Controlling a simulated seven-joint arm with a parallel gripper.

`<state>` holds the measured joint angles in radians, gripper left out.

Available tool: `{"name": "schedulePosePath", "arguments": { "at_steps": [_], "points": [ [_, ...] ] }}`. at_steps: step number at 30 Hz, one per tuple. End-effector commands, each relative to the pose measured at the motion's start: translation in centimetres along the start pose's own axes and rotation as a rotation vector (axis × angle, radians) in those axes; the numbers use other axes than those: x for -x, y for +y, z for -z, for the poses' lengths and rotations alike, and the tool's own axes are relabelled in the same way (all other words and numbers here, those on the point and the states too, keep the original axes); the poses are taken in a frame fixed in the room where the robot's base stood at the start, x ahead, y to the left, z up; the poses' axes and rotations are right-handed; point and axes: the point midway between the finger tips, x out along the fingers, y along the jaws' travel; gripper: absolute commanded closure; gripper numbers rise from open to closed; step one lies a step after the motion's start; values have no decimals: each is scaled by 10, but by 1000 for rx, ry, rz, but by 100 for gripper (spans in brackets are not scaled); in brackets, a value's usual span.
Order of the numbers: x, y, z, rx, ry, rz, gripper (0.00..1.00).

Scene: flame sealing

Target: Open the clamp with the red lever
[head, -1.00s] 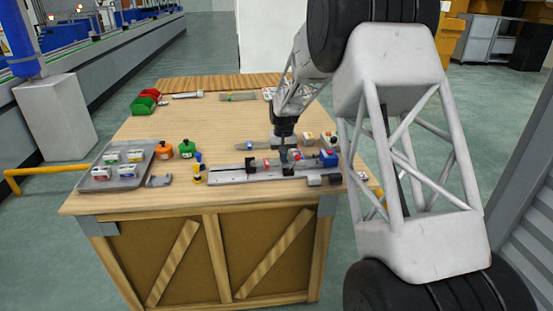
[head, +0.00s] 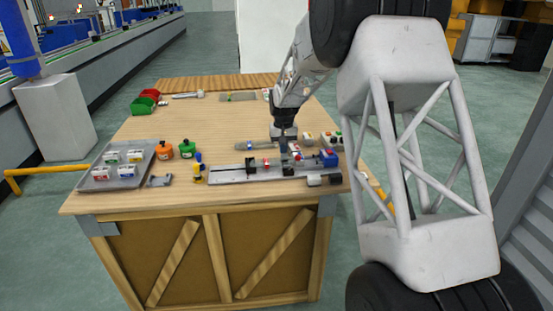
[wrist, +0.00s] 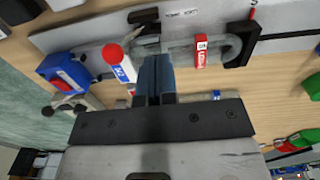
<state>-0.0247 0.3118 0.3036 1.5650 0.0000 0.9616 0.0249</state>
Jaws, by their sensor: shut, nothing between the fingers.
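A lever with a round red knob (wrist: 112,54) shows in the wrist view, left of my fingertips. Its rod leads up towards a black clamp piece (wrist: 143,16) on the grey fixture rail (wrist: 75,35). My gripper (wrist: 155,62) is shut and empty beside the lever, with a visible gap between knob and fingers. In the head view my gripper (head: 284,148) hangs over the rail (head: 228,176), near its right part. A second black clamp (wrist: 242,45) stands at the right in the wrist view, by a clear bent tube. Whether the red lever's clamp is open, I cannot tell.
A blue box with a red button (wrist: 65,72) stands left of the lever; it shows at the rail's right end in the head view (head: 328,158). A grey tray (head: 120,173) and orange and green bottles (head: 187,149) stand left. The middle tabletop is clear.

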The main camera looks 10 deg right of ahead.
Motion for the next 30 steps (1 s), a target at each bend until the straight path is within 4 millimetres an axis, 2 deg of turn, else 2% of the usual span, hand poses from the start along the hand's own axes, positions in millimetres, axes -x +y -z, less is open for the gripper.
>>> {"name": "schedulePosePath", "arguments": {
  "at_steps": [21, 30],
  "points": [
    [41, 0, 0, 0, 1, 0, 100],
    [46, 0, 0, 0, 0, 0, 100]
  ]
}}
